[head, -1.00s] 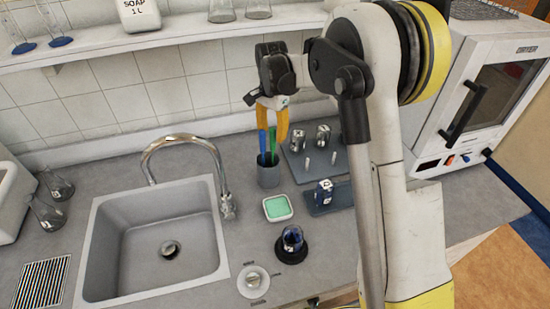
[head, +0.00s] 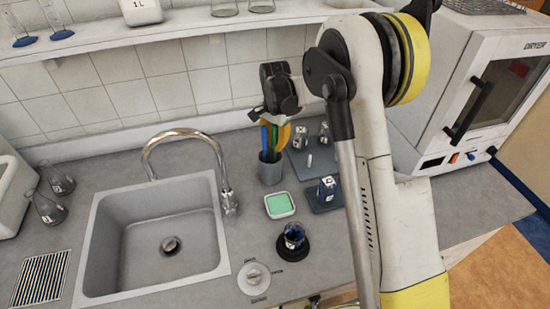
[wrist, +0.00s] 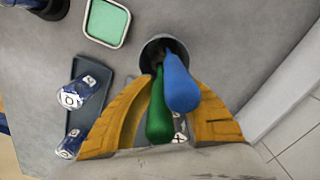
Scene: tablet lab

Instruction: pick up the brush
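A grey cup (head: 270,173) stands on the counter right of the sink. It holds a blue handle (wrist: 181,84) and a green handle (wrist: 160,108), both upright; the cup rim also shows in the wrist view (wrist: 147,57). One of these is probably the brush, but the lower ends are hidden inside the cup, so I cannot tell which. My gripper (wrist: 178,92) is over the cup, pointing down, its orange fingers apart on either side of both handles. It also shows in the head view (head: 275,140). No grip on either handle is visible.
A green sponge in a white dish (head: 280,205) lies in front of the cup.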

